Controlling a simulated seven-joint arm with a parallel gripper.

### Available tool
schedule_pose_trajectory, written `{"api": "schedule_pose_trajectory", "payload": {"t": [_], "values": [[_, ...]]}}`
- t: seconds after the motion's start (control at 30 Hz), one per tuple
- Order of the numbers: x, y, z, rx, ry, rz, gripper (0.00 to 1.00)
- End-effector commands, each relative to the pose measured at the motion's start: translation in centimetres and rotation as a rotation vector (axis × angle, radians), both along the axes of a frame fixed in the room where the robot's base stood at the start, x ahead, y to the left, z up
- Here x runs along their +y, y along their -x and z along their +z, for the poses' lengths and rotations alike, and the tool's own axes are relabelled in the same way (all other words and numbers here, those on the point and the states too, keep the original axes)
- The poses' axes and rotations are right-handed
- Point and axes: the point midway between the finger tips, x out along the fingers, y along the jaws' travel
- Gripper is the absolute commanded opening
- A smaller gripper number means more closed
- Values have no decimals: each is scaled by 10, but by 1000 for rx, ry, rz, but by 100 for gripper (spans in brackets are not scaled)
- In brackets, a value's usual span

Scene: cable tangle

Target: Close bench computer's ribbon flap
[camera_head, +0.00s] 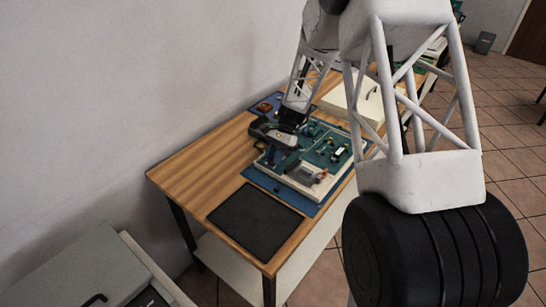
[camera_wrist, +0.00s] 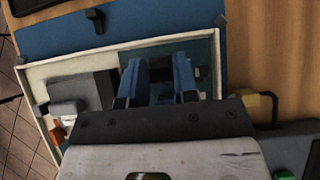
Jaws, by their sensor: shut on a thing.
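The bench computer is a white-rimmed tray of green and grey boards; its rim (camera_head: 301,186) shows on the table in the head view. The rim (camera_wrist: 110,52) also crosses the wrist view. My gripper (camera_head: 283,157) is low over the tray's left part. In the wrist view, my gripper (camera_wrist: 158,73) has two blue-padded fingers a little apart, closed on a dark part between them. The hand hides most of that part, and I cannot make out the ribbon flap clearly or its angle.
A blue mat (camera_head: 262,180) lies under the tray. A black pad (camera_head: 255,218) lies on the wooden table (camera_head: 190,175) in front. A pale box (camera_head: 352,98) with a dark handle stands behind. Bare wood is free at the left.

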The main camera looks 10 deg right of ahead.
Motion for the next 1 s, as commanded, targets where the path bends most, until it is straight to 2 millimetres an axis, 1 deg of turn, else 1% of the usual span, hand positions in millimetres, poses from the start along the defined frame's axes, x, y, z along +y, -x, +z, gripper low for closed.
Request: {"api": "schedule_pose_trajectory", "payload": {"t": [0.47,0.5,0.57,0.6,0.63,1.0], "values": [[-1,-1,-1,18,-18,0,4],[-1,-1,-1,18,-18,0,29],[-1,-1,-1,18,-18,0,38],[-1,-1,-1,18,-18,0,44],[-1,-1,-1,18,-18,0,47],[-2,-2,1,17,-17,0,47]]}}
